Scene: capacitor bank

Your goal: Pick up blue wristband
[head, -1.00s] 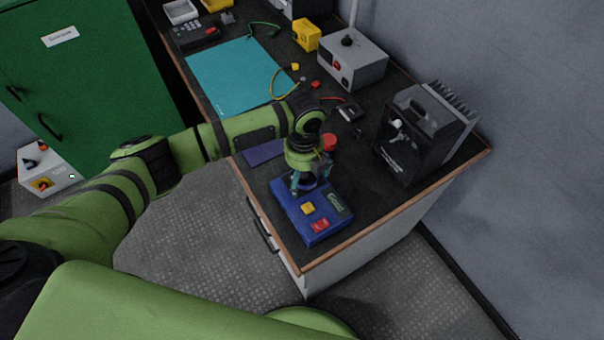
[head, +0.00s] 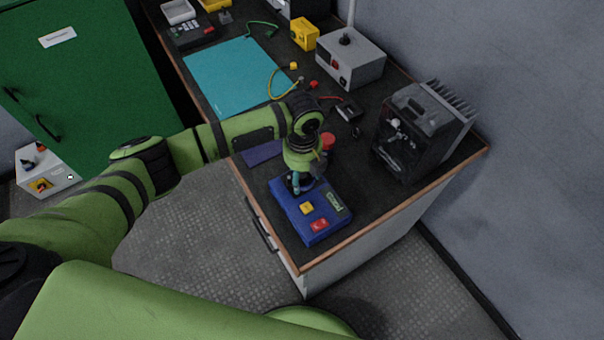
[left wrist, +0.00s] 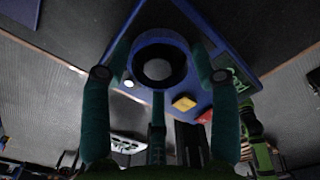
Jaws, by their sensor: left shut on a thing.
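The blue wristband (left wrist: 163,37) shows as a blue ring in the left wrist view, with a dark and pale round centre. My left gripper (head: 303,184) points down over the far end of a blue box (head: 318,232). In the left wrist view, the teal fingers of my left gripper (left wrist: 160,70) reach along both sides of the ring and are shut on it. The ring is at the box; whether it touches the surface I cannot tell. In the head view the gripper mostly hides the wristband. My right gripper is not in view.
The box has a yellow button (head: 306,208) and a red button (head: 319,225). A black finned device (head: 420,130) stands to the right on the dark bench. A teal mat (head: 235,76), a grey box (head: 350,62) and cables lie farther back. The bench edge is close.

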